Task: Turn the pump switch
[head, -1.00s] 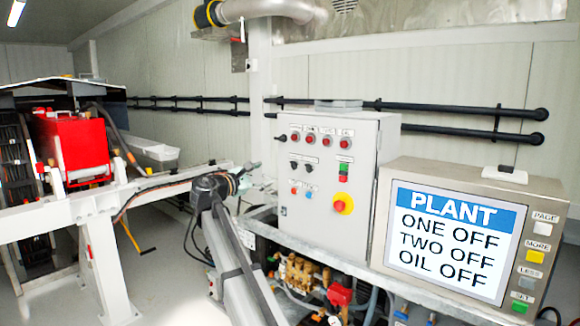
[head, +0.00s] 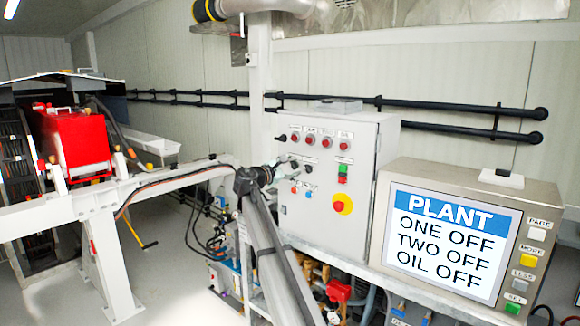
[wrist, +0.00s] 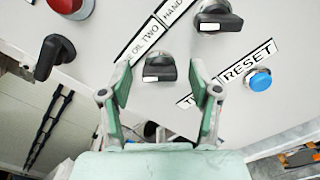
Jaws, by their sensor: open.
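The grey control panel (head: 330,215) stands in the middle of the head view. My gripper (head: 280,168) is at its left front, by the black rotary switches (head: 309,168). In the wrist view, my gripper (wrist: 162,76) is open with two green fingers. A black rotary switch with a white mark (wrist: 159,68) lies between the fingertips in the picture, below a label partly reading "OIL TWO". I cannot tell whether the fingers touch it. Another black switch (wrist: 218,17) is above right, and a black handle (wrist: 54,56) is at left.
A blue button (wrist: 259,80) by a "RESET" label is right of the fingers. A red button (wrist: 68,6) is at upper left. The display (head: 449,240) reads PLANT, ONE OFF, TWO OFF, OIL OFF. A red-and-yellow emergency stop (head: 342,204) sits on the panel's right.

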